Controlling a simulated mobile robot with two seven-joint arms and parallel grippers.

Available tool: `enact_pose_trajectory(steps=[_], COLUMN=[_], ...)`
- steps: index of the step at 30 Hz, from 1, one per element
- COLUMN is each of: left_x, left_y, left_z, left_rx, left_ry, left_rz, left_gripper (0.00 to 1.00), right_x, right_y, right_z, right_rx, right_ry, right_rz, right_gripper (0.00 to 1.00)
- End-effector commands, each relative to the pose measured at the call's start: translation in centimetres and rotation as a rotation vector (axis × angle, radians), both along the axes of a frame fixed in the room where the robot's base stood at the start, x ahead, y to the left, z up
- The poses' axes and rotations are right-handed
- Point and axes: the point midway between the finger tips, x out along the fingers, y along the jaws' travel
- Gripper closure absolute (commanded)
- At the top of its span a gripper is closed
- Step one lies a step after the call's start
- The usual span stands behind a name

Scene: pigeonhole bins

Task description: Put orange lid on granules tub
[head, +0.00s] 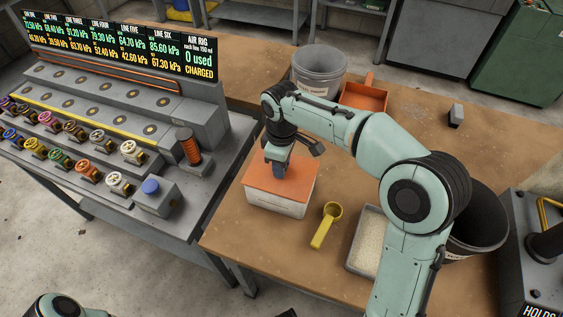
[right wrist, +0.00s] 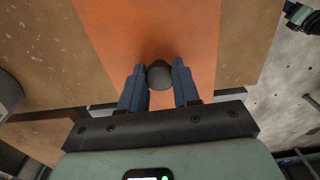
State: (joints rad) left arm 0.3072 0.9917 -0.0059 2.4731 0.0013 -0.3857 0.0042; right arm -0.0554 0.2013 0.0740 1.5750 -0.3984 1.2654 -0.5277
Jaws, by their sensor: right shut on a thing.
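The orange lid (head: 295,186) lies over the top of the white granules tub (head: 275,206) on the wooden bench, roughly lined up with it. I cannot tell whether it is fully seated. My right gripper (head: 275,168) comes down onto the lid from above. In the right wrist view its two blue fingers (right wrist: 159,70) are on either side of the lid's dark knob (right wrist: 159,77), shut on it. The orange lid (right wrist: 120,40) fills the middle of that view. The tub's contents are hidden under the lid. My left gripper is not in view.
A yellow scoop (head: 326,226) lies right of the tub, beside a tray of pale granules (head: 369,243). A grey bucket (head: 319,70) and an orange dustpan (head: 364,96) stand behind. A gauge console (head: 180,110) with several valves is at left. Bare bench lies in front.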

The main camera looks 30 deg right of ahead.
Motion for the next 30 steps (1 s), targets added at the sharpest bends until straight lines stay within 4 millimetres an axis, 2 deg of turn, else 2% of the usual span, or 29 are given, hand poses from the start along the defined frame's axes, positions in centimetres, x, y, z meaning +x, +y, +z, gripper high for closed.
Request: enact_pose_trajectory(steps=[18,19,20,30], left_x=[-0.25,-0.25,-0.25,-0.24], left_y=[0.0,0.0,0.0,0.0], left_z=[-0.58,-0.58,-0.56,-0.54], left_rx=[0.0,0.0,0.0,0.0], left_ry=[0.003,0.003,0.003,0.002], left_rz=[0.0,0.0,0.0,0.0], left_gripper=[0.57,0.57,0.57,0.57], right_x=[0.01,0.01,0.01,0.01], right_y=[-0.01,-0.01,-0.01,0.01], right_z=[-0.99,-0.99,-0.96,-0.93], right_rx=[0.0,0.0,0.0,0.0], right_ry=[0.0,0.0,0.0,0.0], right_rz=[0.0,0.0,0.0,0.0], right_gripper=[1.0,0.66,0.6,0.6])
